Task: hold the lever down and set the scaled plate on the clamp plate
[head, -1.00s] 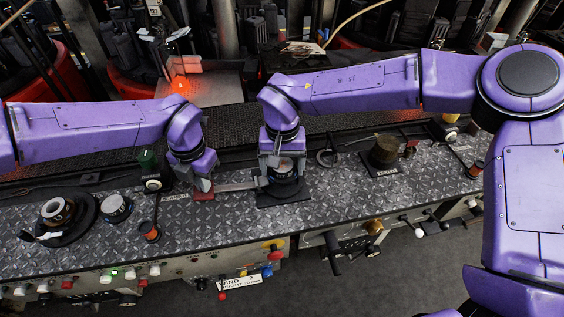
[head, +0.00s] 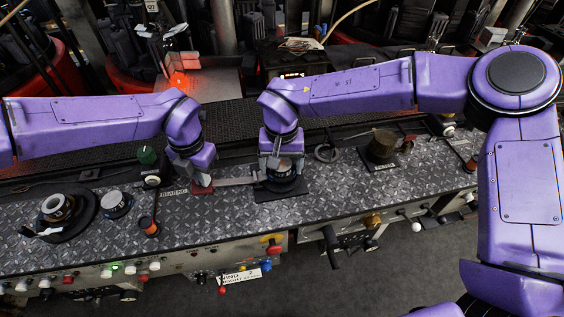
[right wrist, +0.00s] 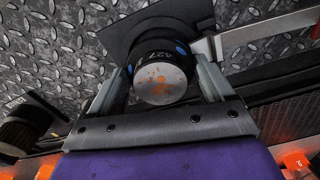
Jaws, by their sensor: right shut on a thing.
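My right gripper (head: 280,163) is shut on a round piece (right wrist: 160,84), apparently the scaled plate. In the right wrist view its face is grey with orange spots; its dark rim bears white digits and blue marks. The piece is over a dark square base (head: 283,195), apparently the clamp plate's, also in the right wrist view (right wrist: 117,35). I cannot tell whether the piece touches what is under it. A flat grey bar, apparently the lever (head: 238,181), runs left from there to a red end (head: 203,189). My left gripper (head: 202,181) is at that red end; its fingertips are partly hidden.
A black ring fixture (head: 78,225) and a round part (head: 117,203) are at the left of the bench. An orange-topped post (head: 150,228) stands near the front edge. Diamond-plate surface between is clear.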

